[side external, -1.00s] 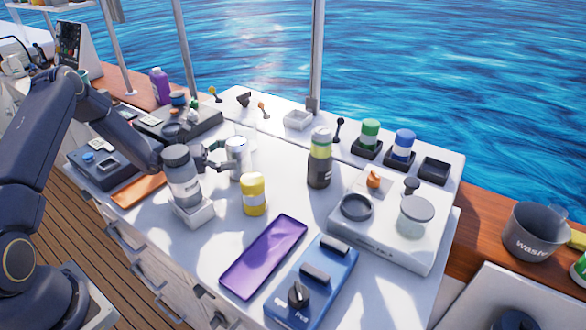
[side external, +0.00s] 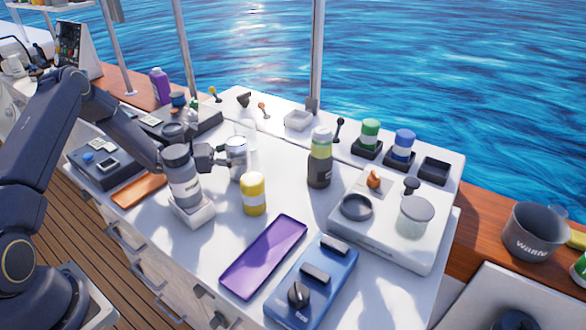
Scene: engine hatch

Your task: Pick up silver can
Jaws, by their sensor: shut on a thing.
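The silver can (side external: 238,161) stands upright on the white worktop, left of the middle, behind the yellow can (side external: 254,193). My gripper (side external: 231,158) reaches it from the left, low and sideways, and is shut on it. The can's base looks level with the worktop; I cannot tell whether there is a gap beneath it. The fingertips are small and partly hidden by the can. A large grey jar (side external: 182,180) on a white stand is just in front of my wrist and hides part of it.
A dark bottle with a green band (side external: 320,160) stands to the right. A purple tray (side external: 264,256) and a blue device (side external: 312,283) lie in front. A white unit (side external: 388,228) fills the right. An orange tray (side external: 140,190) is at left.

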